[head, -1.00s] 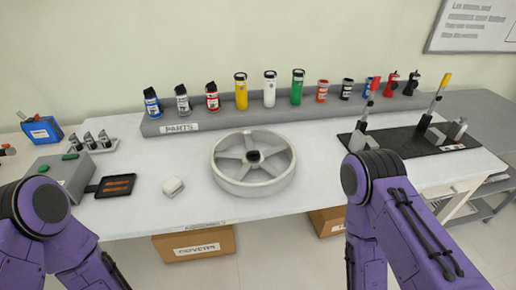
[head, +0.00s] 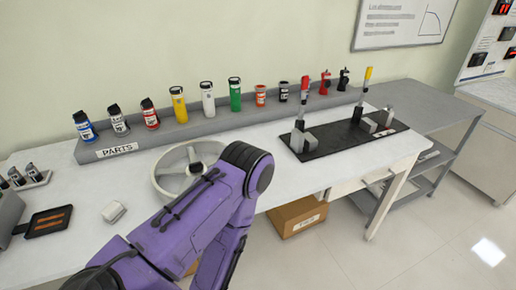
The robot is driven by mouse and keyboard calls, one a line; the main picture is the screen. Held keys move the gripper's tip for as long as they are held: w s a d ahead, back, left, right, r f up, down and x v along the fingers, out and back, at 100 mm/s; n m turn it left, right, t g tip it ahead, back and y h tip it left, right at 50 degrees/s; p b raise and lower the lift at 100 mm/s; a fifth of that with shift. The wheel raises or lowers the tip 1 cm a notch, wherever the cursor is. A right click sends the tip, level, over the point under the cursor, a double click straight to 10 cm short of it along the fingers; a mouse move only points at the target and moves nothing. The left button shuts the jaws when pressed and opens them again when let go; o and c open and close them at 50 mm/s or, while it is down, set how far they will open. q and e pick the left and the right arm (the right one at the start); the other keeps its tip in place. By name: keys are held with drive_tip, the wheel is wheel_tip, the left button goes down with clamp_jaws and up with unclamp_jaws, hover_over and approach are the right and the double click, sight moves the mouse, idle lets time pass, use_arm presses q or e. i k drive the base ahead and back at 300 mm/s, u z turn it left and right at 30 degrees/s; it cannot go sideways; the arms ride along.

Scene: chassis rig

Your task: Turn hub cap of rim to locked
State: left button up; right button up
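The grey spoked rim (head: 158,178) lies flat on the white table. One of my purple arms (head: 190,225) crosses in front of it and hides its right and lower parts. The dark hub cap (head: 196,168) in the rim's middle shows just above the arm, partly covered. Its turn position cannot be made out. Neither gripper is in view.
A grey parts shelf (head: 190,128) with several bottles and tools runs behind the rim. A small white block (head: 114,211) and a dark tray (head: 49,221) lie to the left. A black mat (head: 340,143) with upright tools lies to the right.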

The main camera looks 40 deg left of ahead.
sight(195, 168)
drive_tip(key=z, duration=0.25)
drive_tip(key=k, duration=0.9)
drive_tip(key=u, duration=1.1)
